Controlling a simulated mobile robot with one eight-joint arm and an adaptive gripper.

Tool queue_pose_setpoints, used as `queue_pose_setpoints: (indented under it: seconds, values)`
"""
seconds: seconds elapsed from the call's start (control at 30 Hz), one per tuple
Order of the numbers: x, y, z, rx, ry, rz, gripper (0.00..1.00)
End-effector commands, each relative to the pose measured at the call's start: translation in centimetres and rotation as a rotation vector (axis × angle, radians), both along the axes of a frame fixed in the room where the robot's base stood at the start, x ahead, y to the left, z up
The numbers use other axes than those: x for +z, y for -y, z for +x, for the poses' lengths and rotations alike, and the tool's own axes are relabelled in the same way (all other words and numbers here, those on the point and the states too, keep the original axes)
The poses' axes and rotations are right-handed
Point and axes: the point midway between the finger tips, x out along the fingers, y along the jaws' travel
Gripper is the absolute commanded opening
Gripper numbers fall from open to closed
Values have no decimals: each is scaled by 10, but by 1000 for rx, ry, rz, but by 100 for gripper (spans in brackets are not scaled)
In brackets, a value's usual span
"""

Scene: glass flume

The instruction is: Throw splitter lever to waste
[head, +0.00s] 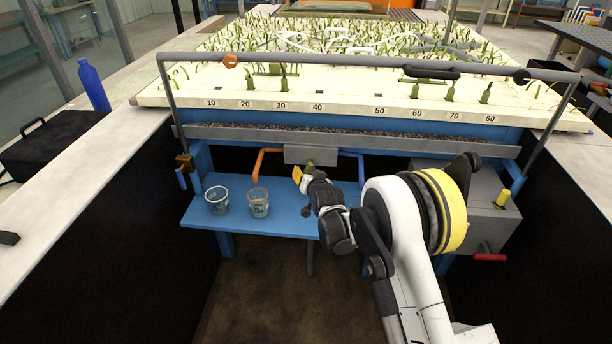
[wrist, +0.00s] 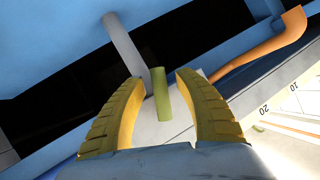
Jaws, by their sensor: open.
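The splitter lever, a short olive-green grip (wrist: 161,95), stands between my gripper's two fingers in the wrist view, with gaps visible on both sides. In the head view a small olive piece of it (head: 310,163) shows just under the grey splitter box (head: 311,154). My gripper (wrist: 156,82) is open, its yellow ribbed fingers on either side of the lever; in the head view it (head: 301,174) is partly hidden by my wrist. An orange pipe (head: 267,152) leaves the box to the left and a blue pipe (head: 352,155) to the right.
Two clear cups (head: 217,201) (head: 258,203) stand on the blue shelf (head: 290,222), left of my arm. A grey box (head: 476,190) with a yellow knob and red handle (head: 489,257) is at right. The flume's blue edge and rail lie above my gripper.

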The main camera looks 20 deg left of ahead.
Motion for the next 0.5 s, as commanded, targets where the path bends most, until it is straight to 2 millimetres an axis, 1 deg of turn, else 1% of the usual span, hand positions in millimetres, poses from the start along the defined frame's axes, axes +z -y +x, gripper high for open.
queue_pose_setpoints:
  seconds: [0.17,0.3,0.5]
  values:
    - [0,0,0,0,0,0,39]
    - [1,0,0,0,0,0,0]
    - [1,0,0,1,3,-12,0]
